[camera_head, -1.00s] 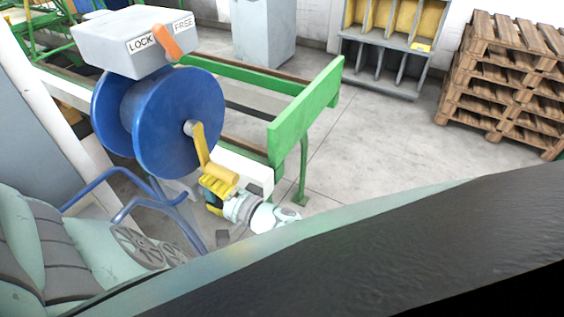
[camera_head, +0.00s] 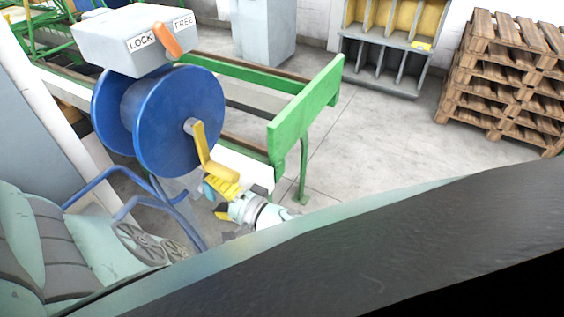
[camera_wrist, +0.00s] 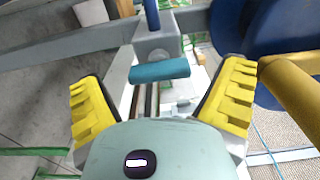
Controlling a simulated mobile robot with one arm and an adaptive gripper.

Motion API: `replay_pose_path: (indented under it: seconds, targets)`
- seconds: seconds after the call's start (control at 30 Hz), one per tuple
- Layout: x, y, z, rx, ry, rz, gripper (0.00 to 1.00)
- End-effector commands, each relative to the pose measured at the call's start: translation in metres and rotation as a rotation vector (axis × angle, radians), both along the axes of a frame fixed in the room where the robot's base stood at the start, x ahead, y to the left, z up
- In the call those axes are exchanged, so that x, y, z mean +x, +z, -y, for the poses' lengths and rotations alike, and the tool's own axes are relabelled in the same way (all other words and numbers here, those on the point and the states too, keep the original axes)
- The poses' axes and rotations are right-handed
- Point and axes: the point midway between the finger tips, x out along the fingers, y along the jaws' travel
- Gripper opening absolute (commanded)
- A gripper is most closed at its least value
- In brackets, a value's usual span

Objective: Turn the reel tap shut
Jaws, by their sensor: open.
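A teal bar handle (camera_wrist: 160,71), likely the tap's, sits on a grey block (camera_wrist: 155,40) with a blue pipe (camera_wrist: 152,14) above it in the wrist view. It lies across the view, between my two yellow fingers and ahead of them. My gripper (camera_wrist: 163,85) is open, with clear gaps on both sides of the bar; I see no contact. In the head view my gripper (camera_head: 216,201) is below the blue reel (camera_head: 180,120), beside a small teal piece (camera_head: 208,190). The tap's body is mostly hidden there.
The reel's yellow crank (camera_head: 202,143) hangs close above my gripper; its grip (camera_wrist: 292,88) is near my right finger in the wrist view. A grey LOCK/FREE box (camera_head: 120,45) with an orange lever (camera_head: 167,40) tops the reel. A green frame (camera_head: 305,108) stands right.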

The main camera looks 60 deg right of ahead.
Motion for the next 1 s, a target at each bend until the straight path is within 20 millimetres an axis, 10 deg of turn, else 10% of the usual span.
replay_pose_path:
  seconds: [0.4,1.0]
  targets:
    - [-0.058,0.000,0.006,0.002,-0.009,-0.002,0.94]
    - [-0.063,0.000,0.006,0.000,-0.008,-0.001,0.94]
